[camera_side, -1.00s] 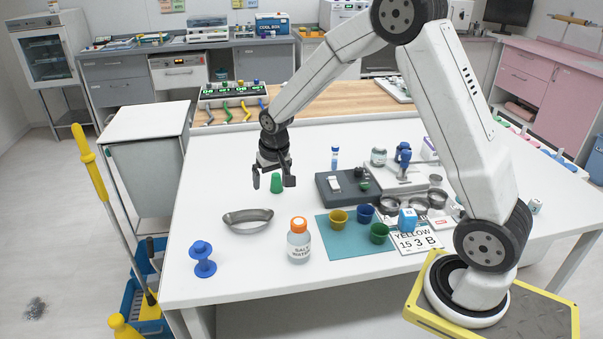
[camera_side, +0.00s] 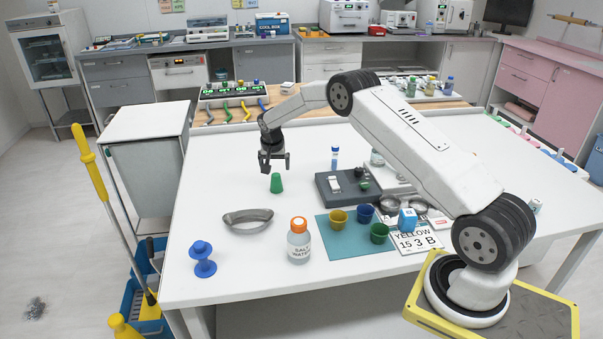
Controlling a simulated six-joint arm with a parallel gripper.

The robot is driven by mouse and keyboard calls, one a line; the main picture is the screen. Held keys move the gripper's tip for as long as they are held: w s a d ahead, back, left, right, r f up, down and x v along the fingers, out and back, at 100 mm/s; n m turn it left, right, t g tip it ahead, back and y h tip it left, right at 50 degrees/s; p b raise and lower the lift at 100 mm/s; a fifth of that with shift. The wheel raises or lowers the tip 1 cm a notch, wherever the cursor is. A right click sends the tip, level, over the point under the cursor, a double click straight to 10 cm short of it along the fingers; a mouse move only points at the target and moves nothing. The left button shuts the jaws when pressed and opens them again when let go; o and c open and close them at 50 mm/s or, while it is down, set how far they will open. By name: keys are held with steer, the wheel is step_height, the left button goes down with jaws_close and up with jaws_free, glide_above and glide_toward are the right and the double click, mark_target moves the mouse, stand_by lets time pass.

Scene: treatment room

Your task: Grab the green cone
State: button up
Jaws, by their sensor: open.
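The green cone (camera_side: 276,184) stands upright on the white table (camera_side: 225,186), left of the dark grey device. Its narrower end points up. My gripper (camera_side: 275,168) is open and points down, just above and behind the cone in the picture. The fingertips appear near the cone's top, and nothing shows between them. The whole cone is visible. I cannot tell the exact depth gap between the fingers and the cone.
A grey curved dish (camera_side: 247,219) lies in front of the cone. A salt water bottle (camera_side: 298,243) and a blue spool-like object (camera_side: 202,259) stand nearer the front. A dark grey device (camera_side: 347,187) is to the right. Several cups stand on a teal mat (camera_side: 345,249).

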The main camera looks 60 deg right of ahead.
mark_target(276, 175)
steer(key=shift+d+f, duration=0.15)
steer(key=shift+f, duration=0.05)
steer(key=shift+x, duration=1.15)
steer(key=shift+w+f, duration=0.1)
steer(key=shift+x, duration=2.5)
steer(key=c, duration=1.3)
